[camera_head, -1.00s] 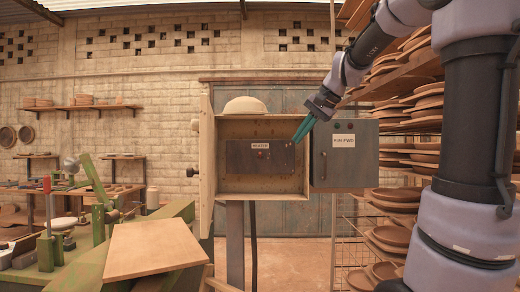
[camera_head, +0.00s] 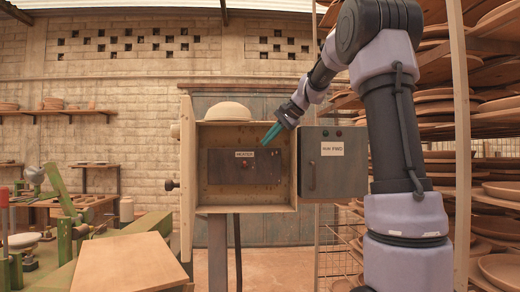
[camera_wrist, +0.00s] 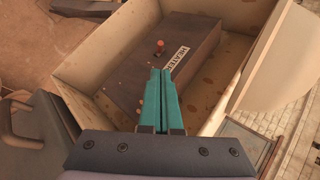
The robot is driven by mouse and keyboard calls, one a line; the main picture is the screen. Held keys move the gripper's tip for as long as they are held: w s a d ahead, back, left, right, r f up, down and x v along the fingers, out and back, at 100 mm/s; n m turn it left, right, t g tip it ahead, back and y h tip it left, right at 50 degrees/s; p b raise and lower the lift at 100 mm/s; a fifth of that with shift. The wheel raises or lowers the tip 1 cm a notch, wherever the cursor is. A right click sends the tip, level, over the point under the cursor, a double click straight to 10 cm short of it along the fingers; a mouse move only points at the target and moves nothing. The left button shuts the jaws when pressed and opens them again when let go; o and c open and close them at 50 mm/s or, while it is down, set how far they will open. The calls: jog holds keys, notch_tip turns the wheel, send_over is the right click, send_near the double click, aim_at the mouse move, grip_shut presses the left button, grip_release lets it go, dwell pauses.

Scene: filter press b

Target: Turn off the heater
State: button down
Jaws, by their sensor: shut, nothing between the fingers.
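A dark box (camera_head: 222,174) with a white HEATER label (camera_head: 244,154) sits inside an open wooden cabinet (camera_head: 245,208). In the wrist view the dark box (camera_wrist: 185,50) shows its label (camera_wrist: 177,62) and a small orange-red knob or button (camera_wrist: 160,46) near the label. Another small orange spot lies beside my fingers, partly hidden. My gripper (camera_head: 268,140) is shut and empty, its teal fingers pointing down and left at the cabinet's upper right. In the wrist view my gripper (camera_wrist: 160,72) overlaps the face of the dark box; I cannot tell whether it touches.
The cabinet's wooden door (camera_head: 187,170) stands open at left. A grey box labelled RUN FWD (camera_head: 334,180) adjoins its right side. A bowl (camera_head: 227,111) sits on top. A rack of plates (camera_head: 461,130) stands close on the right. A wooden board (camera_head: 130,264) lies front left.

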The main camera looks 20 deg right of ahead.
aim_at(246, 165)
jog(key=x, duration=0.9)
jog(key=shift+a, duration=0.1)
jog(key=shift+s+f+n+t, duration=0.2)
jog(key=shift+n+t, duration=0.05)
jog(key=shift+t, duration=0.3)
jog(key=shift+s+f+n+t, duration=0.15)
jog(key=shift+s+n+t, duration=0.1)
jog(key=shift+t, duration=0.3)
jog(key=shift+f, duration=0.1)
jog(key=f, duration=0.1)
jog(key=s+f, duration=0.1)
jog(key=shift+a+f, duration=0.2)
jog(key=shift+f, duration=0.1)
dwell(0.5)
jog(key=shift+r, duration=0.1)
jog(key=shift+r, duration=0.75)
